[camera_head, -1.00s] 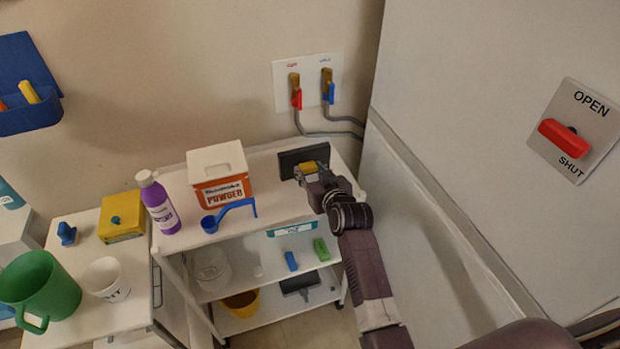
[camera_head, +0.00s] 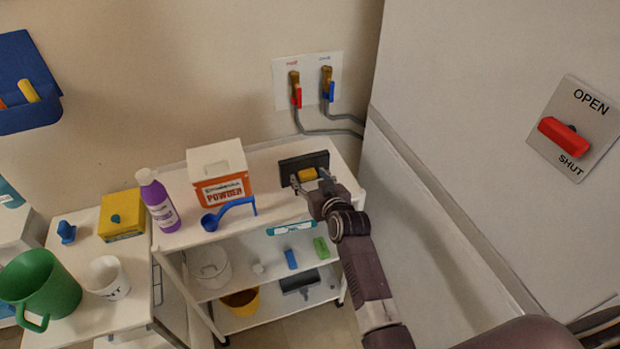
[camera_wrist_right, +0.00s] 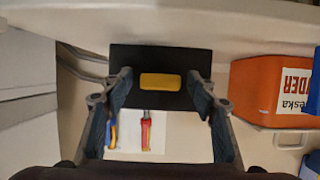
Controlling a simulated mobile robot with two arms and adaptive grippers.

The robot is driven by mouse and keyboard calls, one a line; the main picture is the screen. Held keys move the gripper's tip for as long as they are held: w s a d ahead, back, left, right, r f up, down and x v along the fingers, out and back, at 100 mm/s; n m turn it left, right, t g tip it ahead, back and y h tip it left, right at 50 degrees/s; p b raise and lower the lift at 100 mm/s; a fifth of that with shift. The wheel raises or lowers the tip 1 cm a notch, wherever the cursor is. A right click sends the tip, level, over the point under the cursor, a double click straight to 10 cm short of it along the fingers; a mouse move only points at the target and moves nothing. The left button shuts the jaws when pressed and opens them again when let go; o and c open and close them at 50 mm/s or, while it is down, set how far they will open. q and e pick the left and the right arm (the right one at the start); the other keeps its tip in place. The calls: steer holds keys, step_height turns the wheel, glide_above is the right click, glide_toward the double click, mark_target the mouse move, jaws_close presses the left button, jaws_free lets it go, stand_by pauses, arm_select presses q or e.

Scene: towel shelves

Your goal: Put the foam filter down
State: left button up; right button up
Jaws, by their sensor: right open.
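The foam filter appears to be the dark rectangular panel (camera_head: 289,167) with a yellow grip block (camera_head: 307,174), standing on the right end of the white cart top. In the right wrist view the dark panel (camera_wrist_right: 160,58) is straight ahead, with the yellow block (camera_wrist_right: 160,81) at its middle. My right gripper (camera_head: 309,179) is open in front of the panel. Its fingers stand either side of the yellow block, with a gap on both sides in the right wrist view. The panel's bottom edge is partly hidden by the gripper. My left gripper is out of view.
A powder box (camera_head: 220,176), blue scoop (camera_head: 229,212) and purple bottle (camera_head: 158,202) stand left on the cart top (camera_head: 270,190). The wall taps (camera_head: 310,85) and hoses are behind. A large pale panel (camera_head: 470,130) with a red lever closes the right side.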

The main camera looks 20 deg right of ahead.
steer(key=shift+r, duration=0.1)
steer(key=shift+s+r, duration=0.1)
steer(key=b+v, duration=0.1)
steer(key=v, duration=1.1)
steer(key=s+a+f+g, duration=0.15)
steer(key=s+f, duration=0.35)
steer(key=f, duration=0.6)
steer(key=s+a+f+n+g, duration=0.1)
steer(key=s+f+g, duration=0.25)
steer(key=f, duration=0.85)
steer(key=s+a+f+g, duration=0.1)
steer(key=s+f, duration=0.5)
steer(key=f, duration=0.5)
steer(key=s+d+f+g+b, duration=0.1)
steer(key=s+d+f+g, duration=0.1)
steer(key=s+f, duration=0.5)
steer(key=s+d+f+g+b, duration=0.1)
steer(key=s+f, duration=0.6)
steer(key=s, duration=0.8)
steer(key=s+d+f+n+g+b, duration=0.1)
steer(key=s+d+f+g, duration=0.2)
steer(key=s+f, duration=0.5)
steer(key=shift+s+d+g, duration=0.25)
steer(key=shift+s+g, duration=0.15)
steer(key=shift+s, duration=1.55)
